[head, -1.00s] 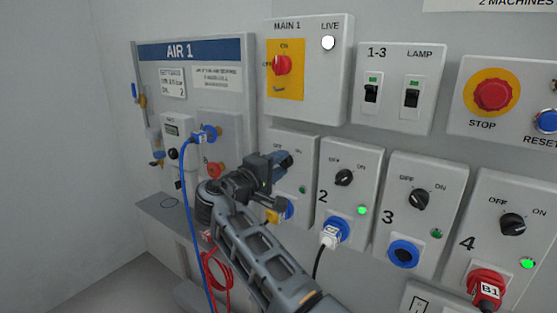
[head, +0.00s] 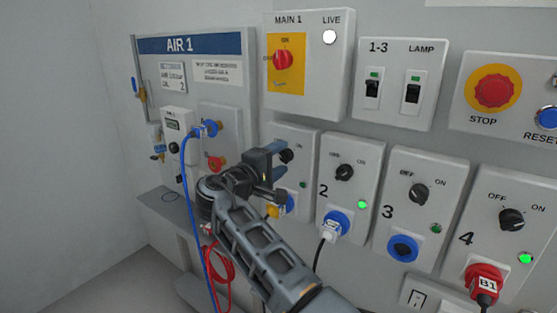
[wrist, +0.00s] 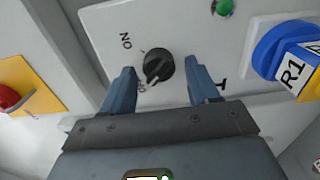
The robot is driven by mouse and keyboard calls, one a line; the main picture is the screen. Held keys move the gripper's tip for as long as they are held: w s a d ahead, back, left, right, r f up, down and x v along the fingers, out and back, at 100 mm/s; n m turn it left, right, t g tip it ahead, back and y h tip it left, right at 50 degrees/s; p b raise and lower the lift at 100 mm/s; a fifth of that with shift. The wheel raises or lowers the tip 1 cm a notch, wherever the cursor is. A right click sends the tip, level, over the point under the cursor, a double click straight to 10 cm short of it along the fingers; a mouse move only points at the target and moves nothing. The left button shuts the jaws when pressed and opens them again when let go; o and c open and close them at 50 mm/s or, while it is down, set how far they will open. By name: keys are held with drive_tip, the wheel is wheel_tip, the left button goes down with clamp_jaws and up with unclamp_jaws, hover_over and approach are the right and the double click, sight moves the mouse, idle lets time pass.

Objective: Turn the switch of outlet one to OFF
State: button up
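Outlet one is the pale box (head: 307,150) left of outlet 2, partly hidden behind my arm. Its black rotary switch (head: 286,156) shows just beyond my gripper (head: 280,172). In the wrist view the switch (wrist: 158,66) sits between the two blue fingers of my gripper (wrist: 160,72), with a gap on each side. The gripper is open and holds nothing. The switch's white mark points to the lower left, near a partly hidden label; ON is printed above left. The outlet's green lamp (wrist: 224,7) looks dim.
A blue plug (wrist: 275,52) tagged R1 is beside the switch. Outlet 2 (head: 344,172) stands close on the right. The red MAIN 1 switch (head: 283,59) is above. The AIR 1 panel (head: 235,90) with a blue hose (head: 186,190) is at left.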

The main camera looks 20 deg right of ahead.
drive_tip(key=shift+b+v, duration=0.7)
drive_tip(key=shift+v, duration=3.25)
drive_tip(key=shift+f, duration=0.1)
